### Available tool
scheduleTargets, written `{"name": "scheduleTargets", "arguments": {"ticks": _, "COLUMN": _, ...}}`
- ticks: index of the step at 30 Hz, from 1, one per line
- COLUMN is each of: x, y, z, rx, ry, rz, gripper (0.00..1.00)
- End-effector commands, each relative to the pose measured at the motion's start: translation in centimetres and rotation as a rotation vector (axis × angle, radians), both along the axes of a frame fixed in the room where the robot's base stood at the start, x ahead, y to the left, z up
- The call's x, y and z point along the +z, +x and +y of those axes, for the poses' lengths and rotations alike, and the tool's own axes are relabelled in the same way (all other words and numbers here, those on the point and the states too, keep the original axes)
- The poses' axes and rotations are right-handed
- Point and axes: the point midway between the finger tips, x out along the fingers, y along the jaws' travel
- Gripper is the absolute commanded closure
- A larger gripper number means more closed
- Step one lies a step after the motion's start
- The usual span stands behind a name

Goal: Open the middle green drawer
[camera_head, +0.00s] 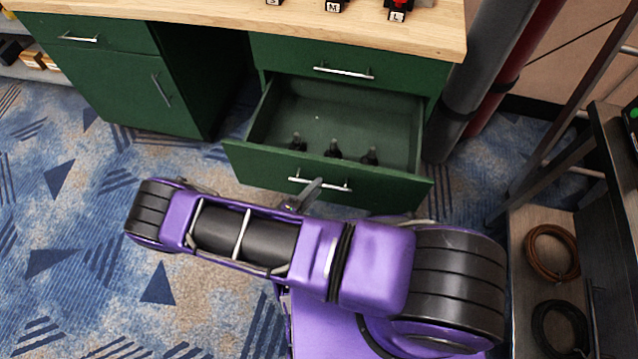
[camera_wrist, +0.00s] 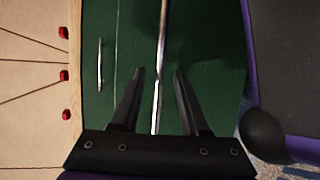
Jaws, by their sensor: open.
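The middle green drawer (camera_head: 270,170) is pulled out from the desk, below a closed top drawer (camera_head: 400,82). Its front has a silver bar handle (camera_head: 335,186). My gripper (camera_head: 308,188) is at this handle in the head view, mostly hidden by my purple arm. In the wrist view my gripper (camera_wrist: 159,72) is open, with its two black fingers apart. The silver handle (camera_wrist: 162,40) runs between the fingers, against the green front. I cannot tell whether a finger touches it.
Three small dark objects (camera_head: 333,150) stand inside the drawer. Items labelled S, M and L (camera_head: 397,12) stand on the wooden desktop (camera_head: 220,12). A green cupboard (camera_head: 120,90) is at left. Grey and red pipes (camera_head: 480,70) and a shelf with coiled cables (camera_head: 552,252) are at right.

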Motion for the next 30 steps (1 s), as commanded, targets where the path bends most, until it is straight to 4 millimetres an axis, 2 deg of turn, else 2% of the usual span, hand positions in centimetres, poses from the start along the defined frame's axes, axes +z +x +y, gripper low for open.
{"name": "scheduleTargets", "arguments": {"ticks": 9, "x": 1.5, "y": -5.9, "z": 5.3, "rx": 0.004, "ry": 0.004, "rz": 0.000, "gripper": 0.55}}
{"name": "scheduleTargets", "arguments": {"ticks": 15, "x": 2.2, "y": -9.0, "z": 7.9, "rx": 0.003, "ry": 0.004, "rz": -0.001, "gripper": 0.55}}
{"name": "scheduleTargets", "arguments": {"ticks": 21, "x": 2.6, "y": -10.6, "z": 9.3, "rx": 0.001, "ry": 0.002, "rz": 0.000, "gripper": 0.55}}
{"name": "scheduleTargets", "arguments": {"ticks": 30, "x": 2.7, "y": -10.9, "z": 9.5, "rx": 0.000, "ry": 0.001, "rz": -0.001, "gripper": 0.55}}
